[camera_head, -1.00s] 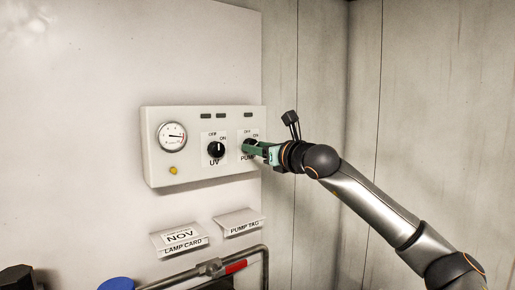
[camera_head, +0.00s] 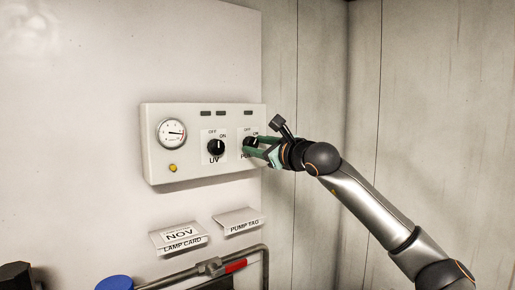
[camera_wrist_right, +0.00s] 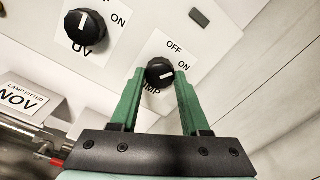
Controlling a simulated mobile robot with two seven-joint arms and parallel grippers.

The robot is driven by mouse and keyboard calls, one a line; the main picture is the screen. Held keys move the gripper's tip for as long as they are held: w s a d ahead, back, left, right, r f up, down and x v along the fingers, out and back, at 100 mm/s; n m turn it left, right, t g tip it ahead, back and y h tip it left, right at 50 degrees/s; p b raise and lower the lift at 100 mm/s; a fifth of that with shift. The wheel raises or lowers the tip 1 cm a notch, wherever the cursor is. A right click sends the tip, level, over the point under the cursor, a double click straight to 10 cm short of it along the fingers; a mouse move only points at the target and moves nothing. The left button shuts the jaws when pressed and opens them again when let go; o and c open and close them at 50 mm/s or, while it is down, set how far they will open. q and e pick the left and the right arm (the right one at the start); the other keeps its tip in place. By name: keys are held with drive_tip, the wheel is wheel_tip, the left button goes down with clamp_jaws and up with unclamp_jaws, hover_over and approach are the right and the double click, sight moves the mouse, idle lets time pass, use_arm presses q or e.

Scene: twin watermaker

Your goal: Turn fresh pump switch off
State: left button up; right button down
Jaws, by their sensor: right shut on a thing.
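The fresh pump switch is a round black knob (camera_head: 249,141) with a white mark, at the right end of the white control panel (camera_head: 190,182). My left gripper is not in view.
A similar UV knob (camera_head: 216,147) stands just left of the pump knob. A gauge (camera_head: 172,133) and a yellow button (camera_head: 173,168) are further left. Two card holders (camera_head: 238,221) and pipes (camera_head: 210,268) are below. The wall to the right is bare.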

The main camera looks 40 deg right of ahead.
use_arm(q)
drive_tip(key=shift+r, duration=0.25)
use_arm(e)
drive_tip(key=n, duration=0.6)
drive_tip(key=shift+n, duration=0.3)
use_arm(q)
drive_tip(key=shift+p, duration=0.3)
use_arm(e)
drive_tip(key=shift+c, duration=1.9)
unclamp_jaws()
use_arm(q)
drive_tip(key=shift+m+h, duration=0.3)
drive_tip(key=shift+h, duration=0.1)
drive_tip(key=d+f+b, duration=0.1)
drive_tip(key=b, duration=0.1)
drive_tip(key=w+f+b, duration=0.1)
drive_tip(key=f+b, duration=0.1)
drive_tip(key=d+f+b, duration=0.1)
drive_tip(key=b, duration=0.1)
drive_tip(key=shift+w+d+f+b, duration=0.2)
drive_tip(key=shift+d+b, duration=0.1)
drive_tip(key=shift+b, duration=0.1)
use_arm(e)
drive_tip(key=s+a, duration=0.1)
drive_tip(key=s, duration=1.1)
drive_tip(key=shift+s+a+f, duration=0.2)
drive_tip(key=shift+a, duration=0.1)
